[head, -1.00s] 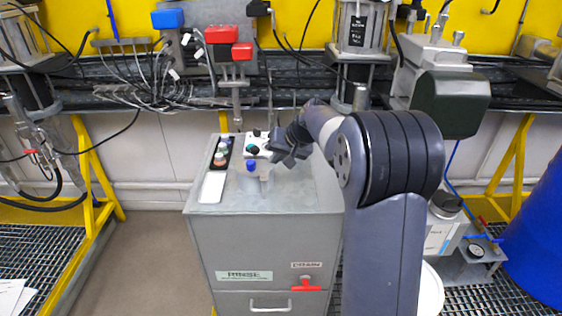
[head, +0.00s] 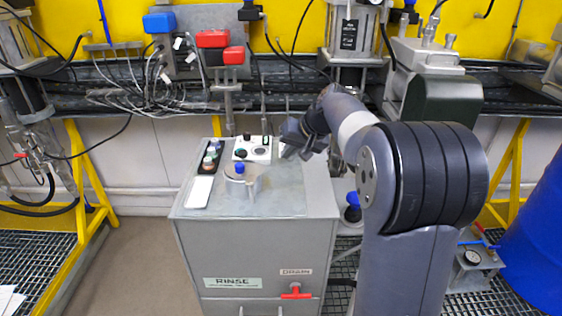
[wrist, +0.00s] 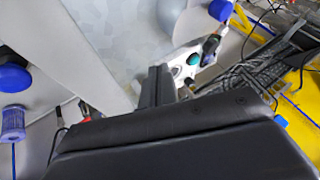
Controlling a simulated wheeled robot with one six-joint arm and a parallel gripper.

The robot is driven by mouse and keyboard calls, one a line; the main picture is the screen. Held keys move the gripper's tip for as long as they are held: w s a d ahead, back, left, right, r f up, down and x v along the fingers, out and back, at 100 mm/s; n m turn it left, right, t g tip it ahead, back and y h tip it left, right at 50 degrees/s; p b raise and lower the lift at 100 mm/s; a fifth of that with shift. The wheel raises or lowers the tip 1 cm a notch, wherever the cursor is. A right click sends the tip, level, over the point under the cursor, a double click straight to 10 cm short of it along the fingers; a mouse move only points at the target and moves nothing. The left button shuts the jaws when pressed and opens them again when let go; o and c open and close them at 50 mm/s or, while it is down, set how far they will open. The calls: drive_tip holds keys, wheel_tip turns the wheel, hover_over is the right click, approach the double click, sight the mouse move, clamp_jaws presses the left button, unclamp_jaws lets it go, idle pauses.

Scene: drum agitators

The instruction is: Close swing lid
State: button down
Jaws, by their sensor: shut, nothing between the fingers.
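A grey cabinet (head: 300,225) labelled RINSE stands in the middle of the head view. On its top is a small round grey lid-like piece (head: 252,182) with a blue knob (head: 239,168); I cannot tell whether it covers an opening. In the wrist view the blue knob (wrist: 220,10) is at the top edge, beside a pale rounded shape. My gripper (head: 287,150) is above the cabinet's top, toward its back right, apart from the knob and to its right. Its dark fingers (wrist: 156,82) are together and empty in the wrist view.
A white control box (head: 253,148) and a black strip of buttons (head: 211,158) sit on the cabinet top, near a white card (head: 198,191). A red drain handle (head: 297,291) juts from the front. A blue-capped item (head: 353,207) stands right of the cabinet. Cables and machinery line the back.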

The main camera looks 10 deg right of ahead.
sight(260, 168)
drive_tip(key=s+d+r+m+p, duration=0.1)
drive_tip(key=s+d+r+p, duration=0.15)
drive_tip(key=s, duration=0.25)
drive_tip(key=shift+h, duration=0.3)
drive_tip(key=x, duration=0.5)
drive_tip(key=p+x, duration=0.1)
drive_tip(key=x, duration=0.2)
drive_tip(key=shift+w+a+f, duration=0.1)
drive_tip(key=shift+w+a, duration=0.3)
drive_tip(key=a, duration=0.1)
drive_tip(key=w+a+p, duration=0.1)
drive_tip(key=a, duration=0.1)
drive_tip(key=shift+w+f+p, duration=0.2)
drive_tip(key=shift+f+p, duration=0.1)
drive_tip(key=shift+p, duration=0.1)
drive_tip(key=shift+w+a+f, duration=0.15)
drive_tip(key=shift+w+a, duration=0.05)
drive_tip(key=shift+a, duration=0.35)
drive_tip(key=shift+w+a+f+b, duration=0.2)
drive_tip(key=shift+a+b, duration=0.1)
drive_tip(key=shift+b, duration=0.2)
drive_tip(key=shift+a+r+n+b, duration=0.1)
drive_tip(key=shift+a+n+b, duration=0.05)
drive_tip(key=shift+n+b, duration=0.25)
drive_tip(key=shift+w+a+r, duration=0.1)
drive_tip(key=shift+a+r, duration=0.05)
drive_tip(key=shift+r, duration=0.15)
